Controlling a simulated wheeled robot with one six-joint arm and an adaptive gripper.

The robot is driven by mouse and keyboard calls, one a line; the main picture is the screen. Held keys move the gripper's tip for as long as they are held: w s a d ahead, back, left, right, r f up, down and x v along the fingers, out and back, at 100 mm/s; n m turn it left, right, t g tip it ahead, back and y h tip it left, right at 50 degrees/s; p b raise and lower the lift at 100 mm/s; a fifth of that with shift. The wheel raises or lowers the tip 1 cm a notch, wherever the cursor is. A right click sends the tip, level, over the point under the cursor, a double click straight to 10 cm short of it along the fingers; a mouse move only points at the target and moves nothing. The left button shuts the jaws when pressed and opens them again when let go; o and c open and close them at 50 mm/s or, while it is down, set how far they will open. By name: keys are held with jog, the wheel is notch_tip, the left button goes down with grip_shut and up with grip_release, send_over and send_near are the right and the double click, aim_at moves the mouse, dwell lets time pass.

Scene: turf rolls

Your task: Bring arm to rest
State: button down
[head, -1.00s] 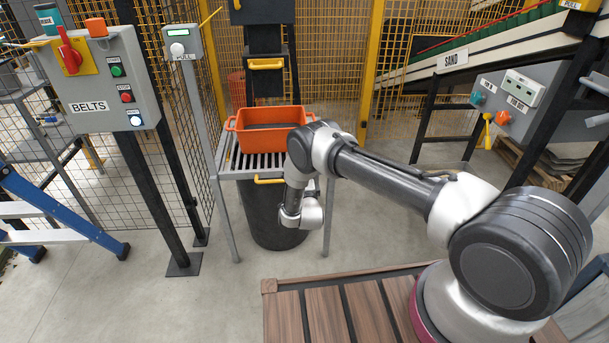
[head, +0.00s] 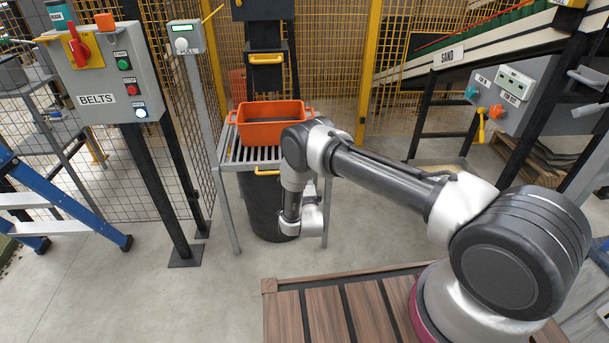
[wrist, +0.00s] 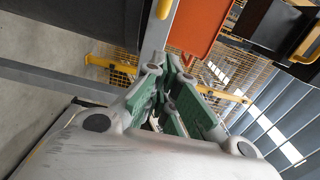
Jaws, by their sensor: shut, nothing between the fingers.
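My arm reaches forward and left over my wooden deck in the head view, with its forearm level and its wrist links hanging down in front of the slatted stand. My gripper (wrist: 172,85) shows in the wrist view, with its green-padded fingers shut and nothing between them. In the head view the fingers are hidden behind the wrist links.
An orange tub (head: 270,124) sits on the slatted stand (head: 235,150), above a black bin (head: 258,205). The BELTS control box (head: 108,75) stands left, near a blue ladder (head: 70,205). A grey panel (head: 510,92) and the SAND conveyor (head: 470,48) are right. Floor front left is clear.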

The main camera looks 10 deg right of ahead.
jog(key=s+a+f+n+g+y, duration=0.1)
jog(key=s+f+n+g, duration=1.1)
jog(key=s, duration=0.4)
jog(key=s+d+r+n+g, duration=0.2)
jog(key=s+d+r, duration=0.15)
jog(key=r, duration=0.75)
jog(key=s+d+r+n+g, duration=0.2)
jog(key=s+r+n+g, duration=0.15)
jog(key=r, duration=0.65)
jog(key=s+d+r+n+g, duration=0.15)
jog(key=s+r, duration=0.35)
jog(key=r, duration=0.6)
jog(key=s+d+r+t, duration=0.1)
jog(key=s+d+r, duration=0.5)
jog(key=r, duration=0.4)
jog(key=s+d+r+t, duration=0.2)
jog(key=s+d+r, duration=0.4)
jog(key=r, duration=0.5)
jog(key=s+d+r+t, duration=0.2)
jog(key=s+d+r, duration=0.4)
jog(key=s+r, duration=0.2)
notch_tip(320, 180, up, 2)
jog(key=shift+s+d+r+m, duration=0.15)
jog(key=shift+d+r+m, duration=0.05)
jog(key=shift+r+m, duration=0.1)
